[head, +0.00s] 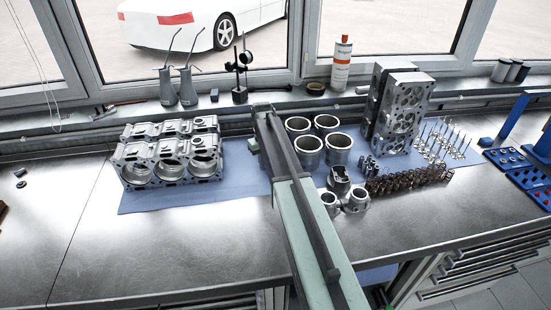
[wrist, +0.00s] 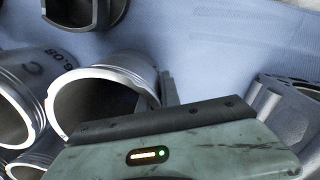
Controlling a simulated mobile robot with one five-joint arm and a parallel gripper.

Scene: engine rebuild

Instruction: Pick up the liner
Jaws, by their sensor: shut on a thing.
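Several grey metal liners (head: 338,148) stand upright on the blue mat, just right of my arm in the head view. In the wrist view one liner (wrist: 108,75), open and hollow, lies against my gripper (wrist: 163,88). One finger shows along the outside of its right wall; the other finger is hidden. My gripper is shut on this liner's wall.
A cylinder head (head: 400,110), pistons (head: 340,180), small dark parts (head: 410,181) and valves (head: 447,140) crowd the right. The front steel bench (head: 180,250) is clear.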

